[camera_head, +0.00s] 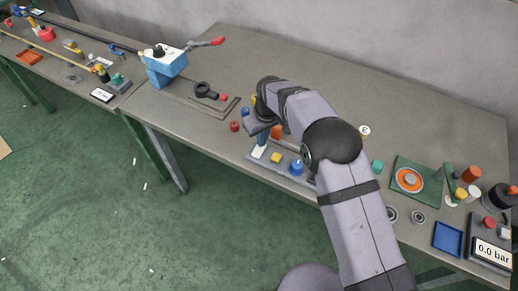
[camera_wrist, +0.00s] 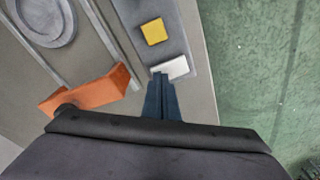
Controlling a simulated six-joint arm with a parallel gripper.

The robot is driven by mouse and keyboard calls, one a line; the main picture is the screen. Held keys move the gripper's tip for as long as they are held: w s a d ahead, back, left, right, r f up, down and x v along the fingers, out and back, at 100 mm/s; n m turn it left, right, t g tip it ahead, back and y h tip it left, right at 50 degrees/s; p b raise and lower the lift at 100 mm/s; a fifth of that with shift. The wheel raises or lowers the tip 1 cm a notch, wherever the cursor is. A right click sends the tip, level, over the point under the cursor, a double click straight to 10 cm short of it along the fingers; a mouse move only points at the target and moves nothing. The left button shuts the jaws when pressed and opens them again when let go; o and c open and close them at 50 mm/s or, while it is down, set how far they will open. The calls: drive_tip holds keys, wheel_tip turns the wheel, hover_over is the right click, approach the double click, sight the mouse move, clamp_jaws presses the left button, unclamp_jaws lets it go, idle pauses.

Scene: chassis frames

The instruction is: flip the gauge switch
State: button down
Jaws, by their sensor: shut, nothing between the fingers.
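A gauge display reading 0.0 bar (camera_head: 491,252) stands at the lower right of the bench in the head view. I cannot tell which part is its switch. My gripper (camera_head: 262,142) is at the left end of a grey panel (camera_head: 285,167), far from the display. In the wrist view my gripper (camera_wrist: 161,76) is shut and empty, its blue fingertips at a white block (camera_wrist: 176,67) on the panel. The white block also shows in the head view (camera_head: 259,152). I cannot tell whether the fingers touch it. My arm hides part of the panel.
A yellow button (camera_wrist: 153,31) and a blue knob (camera_head: 296,167) are on the panel. An orange part (camera_wrist: 90,94) lies close beside my fingers. A blue tray (camera_head: 448,238) is left of the display. The bench's back middle is clear.

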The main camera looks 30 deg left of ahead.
drive_tip(key=shift+f, duration=0.3)
drive_tip(key=shift+r, duration=0.1)
wheel_tip(320, 180, up, 7)
drive_tip(key=p, duration=0.4)
idle(0.5)
idle(0.5)
drive_tip(key=s+d+r+m+h, duration=0.1)
drive_tip(key=d+r+m, duration=0.25)
drive_tip(key=d, duration=1.05)
drive_tip(key=s+d+r+m, duration=0.1)
drive_tip(key=d+r+m, duration=0.25)
drive_tip(key=d, duration=0.95)
drive_tip(key=s+d+m+g, duration=0.1)
drive_tip(key=s+d+m, duration=0.4)
drive_tip(key=s+d, duration=1)
drive_tip(key=shift+s+d+f+h+b, duration=0.3)
drive_tip(key=shift+s+b, duration=0.15)
drive_tip(key=shift+s, duration=0.45)
